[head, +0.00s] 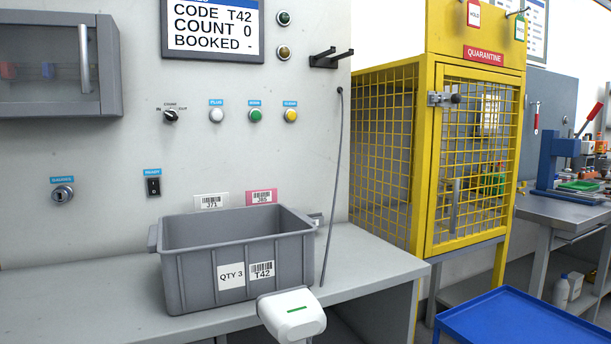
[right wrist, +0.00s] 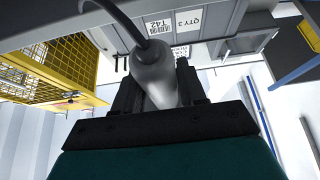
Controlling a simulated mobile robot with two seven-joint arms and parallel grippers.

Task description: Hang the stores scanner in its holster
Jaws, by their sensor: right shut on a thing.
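The stores scanner (head: 293,316), white and grey with a green strip on its head, is at the bottom of the head view, in front of the bench and the grey bin. In the right wrist view its grey handle (right wrist: 156,75), with a dark cable at the end, sits between the black fingers of my right gripper (right wrist: 157,88), which is shut on it. The holster looks to be the black two-pronged bracket (head: 332,58) on the wall panel, up and to the right of the scanner; it is empty. My left gripper is not in view.
A grey bin (head: 203,288) marked QTY 3 and T42 stands on the bench (head: 375,260). A cord (head: 334,170) hangs from the panel right of the bin. A yellow mesh quarantine cage (head: 423,180) stands right of the panel, and a blue tray (head: 510,318) lies lower right.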

